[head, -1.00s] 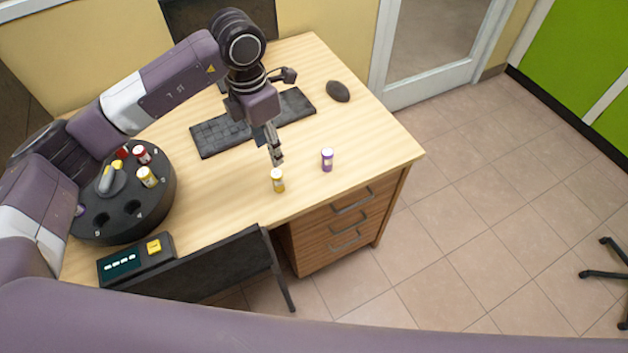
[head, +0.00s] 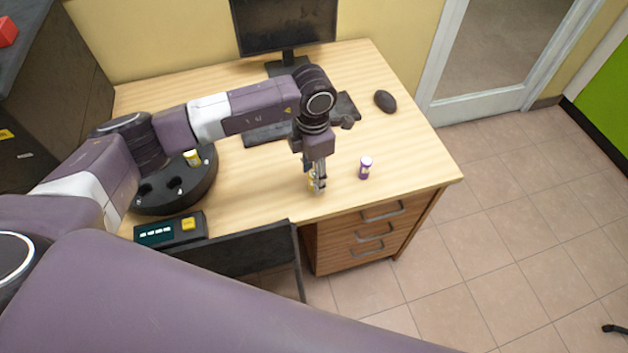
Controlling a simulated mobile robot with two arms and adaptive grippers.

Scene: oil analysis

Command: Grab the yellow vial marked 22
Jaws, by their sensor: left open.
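A yellow vial (head: 311,182) stands on the desk near its front edge, mostly hidden behind the fingers of my left gripper (head: 318,184). The gripper points down at the vial with its fingers open around or right beside it; I cannot tell which. No number is readable on this vial. Another yellow vial (head: 192,157) with a white label sits in the round black carousel (head: 172,203) at the left, partly behind my arm; its number is also unreadable. My right gripper is not in view.
A purple vial (head: 365,168) stands close to the right of the gripper. A keyboard (head: 266,135), a mouse (head: 385,101) and a monitor (head: 285,25) are farther back. A control box (head: 170,231) and a black chair back (head: 235,257) are at the front. The desk's right side is mostly clear.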

